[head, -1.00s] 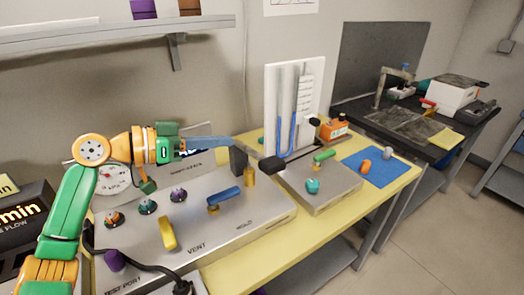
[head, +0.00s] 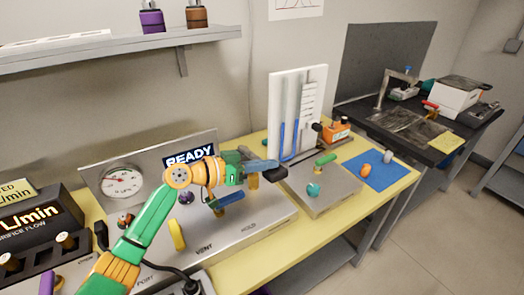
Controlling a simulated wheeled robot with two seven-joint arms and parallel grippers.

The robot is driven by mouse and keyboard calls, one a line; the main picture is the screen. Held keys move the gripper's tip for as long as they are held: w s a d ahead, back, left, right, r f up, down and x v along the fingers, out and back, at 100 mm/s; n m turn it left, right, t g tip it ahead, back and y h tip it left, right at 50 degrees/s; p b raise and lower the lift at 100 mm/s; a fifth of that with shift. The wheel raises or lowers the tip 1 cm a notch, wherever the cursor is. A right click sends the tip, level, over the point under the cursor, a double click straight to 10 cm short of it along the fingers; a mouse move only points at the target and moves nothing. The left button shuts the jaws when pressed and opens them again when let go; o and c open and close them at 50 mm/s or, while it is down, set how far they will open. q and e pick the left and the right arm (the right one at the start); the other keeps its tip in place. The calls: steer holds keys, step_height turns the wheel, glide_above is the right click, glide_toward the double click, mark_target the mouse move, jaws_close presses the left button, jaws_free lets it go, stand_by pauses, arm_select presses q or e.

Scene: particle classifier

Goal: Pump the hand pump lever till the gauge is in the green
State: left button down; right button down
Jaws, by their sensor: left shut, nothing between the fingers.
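The pump lever is a thin dark rod with a black grip (head: 273,174), low and close to level beside the tall white tube board. My left gripper (head: 277,164) is shut and empty, its grey fingers just above the black grip. I cannot tell whether they touch it. The round gauge (head: 122,182) has a white face and a red needle, on the upright panel at left. Its coloured zones are too small to read surely. A display (head: 189,158) beside it reads READY, partly covered by my arm. My right gripper is out of view.
The metal VENT/HOLD panel (head: 235,237) carries a yellow lever (head: 176,236) and a blue lever (head: 230,197) below my arm. A metal plate with a teal knob (head: 313,190) and a blue mat (head: 385,175) lie right. The tube board (head: 318,85) stands behind the lever.

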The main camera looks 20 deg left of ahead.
arm_select(q)
steer(key=shift+f, duration=0.25)
steer(key=f+b, duration=0.1)
steer(key=b, duration=0.1)
steer(key=shift+s+d+f+m+b, duration=0.2)
steer(key=shift+d+f+m+b, duration=0.1)
steer(key=shift+f+m, duration=0.1)
steer(key=f+m+b, duration=0.1)
steer(key=f+b, duration=0.2)
steer(key=f+m+t+y+b, duration=0.1)
steer(key=f+b, duration=0.2)
steer(key=b, duration=0.1)
steer(key=f+m+b, duration=0.2)
steer(key=b, duration=0.2)
steer(key=shift+s+d+f+t+y, duration=0.2)
steer(key=shift+d+f+t+y, duration=0.1)
steer(key=shift+f, duration=0.1)
steer(key=shift+a+f+m+b, duration=0.1)
steer(key=shift+f+m+b, duration=0.25)
steer(key=shift+b, duration=0.25)
steer(key=shift+f, duration=0.1)
